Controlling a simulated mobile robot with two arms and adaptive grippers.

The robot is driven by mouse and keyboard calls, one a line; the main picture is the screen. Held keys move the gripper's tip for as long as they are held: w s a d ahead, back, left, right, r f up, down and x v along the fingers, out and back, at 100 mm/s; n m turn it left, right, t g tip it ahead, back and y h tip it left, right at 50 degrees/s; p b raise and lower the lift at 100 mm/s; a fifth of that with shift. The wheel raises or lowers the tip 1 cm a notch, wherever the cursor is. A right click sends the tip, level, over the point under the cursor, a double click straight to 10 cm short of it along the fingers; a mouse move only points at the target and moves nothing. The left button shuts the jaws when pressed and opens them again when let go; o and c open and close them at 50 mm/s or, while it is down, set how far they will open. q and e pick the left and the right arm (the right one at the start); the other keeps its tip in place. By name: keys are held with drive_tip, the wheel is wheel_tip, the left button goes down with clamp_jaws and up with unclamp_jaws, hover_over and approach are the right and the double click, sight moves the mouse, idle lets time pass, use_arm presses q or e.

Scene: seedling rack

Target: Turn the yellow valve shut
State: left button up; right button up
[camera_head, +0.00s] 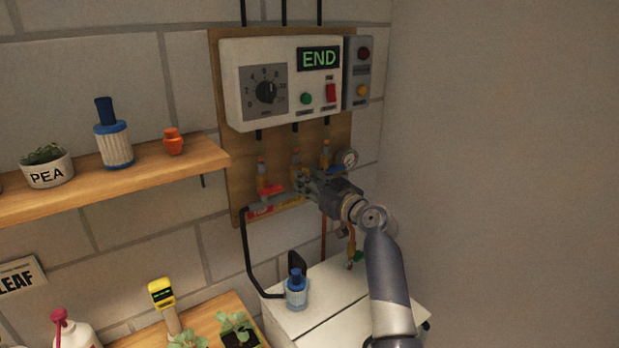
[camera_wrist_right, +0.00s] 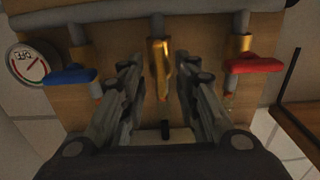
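The yellow valve handle (camera_wrist_right: 161,68) is in the middle of the right wrist view, lying in line with its grey pipe. My right gripper (camera_wrist_right: 160,80) is open, with one finger on each side of the handle and a visible gap to both. In the head view my right gripper (camera_head: 309,184) is at the pipes below the control box and hides the yellow handle. A blue valve handle (camera_wrist_right: 70,75) and a red valve handle (camera_wrist_right: 254,65) sit crosswise on the neighbouring pipes. The red handle also shows in the head view (camera_head: 271,190). My left gripper is not in view.
A pressure gauge (camera_head: 347,158) is close beside my right gripper. The control box (camera_head: 250,113) above displays END. A wooden shelf (camera_head: 110,176) is at the left. A white cabinet (camera_head: 325,298) with a blue-capped bottle (camera_head: 297,291) stands below.

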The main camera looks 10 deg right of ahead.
drive_tip(key=shift+w, duration=0.1)
clamp_jaws()
idle(0.4)
drive_tip(key=shift+w+d+f+m+p, duration=0.15)
drive_tip(key=shift+m+p, duration=0.55)
drive_tip(key=shift+m, duration=2.25)
drive_tip(key=shift+s+f+m+p, duration=0.1)
drive_tip(key=shift+m+p, duration=0.6)
drive_tip(key=shift+m, duration=2.3)
drive_tip(key=shift+w+d+f+m+p, duration=0.15)
drive_tip(key=shift+m+p, duration=0.55)
drive_tip(key=shift+m, duration=2.25)
drive_tip(key=shift+s+a, duration=0.1)
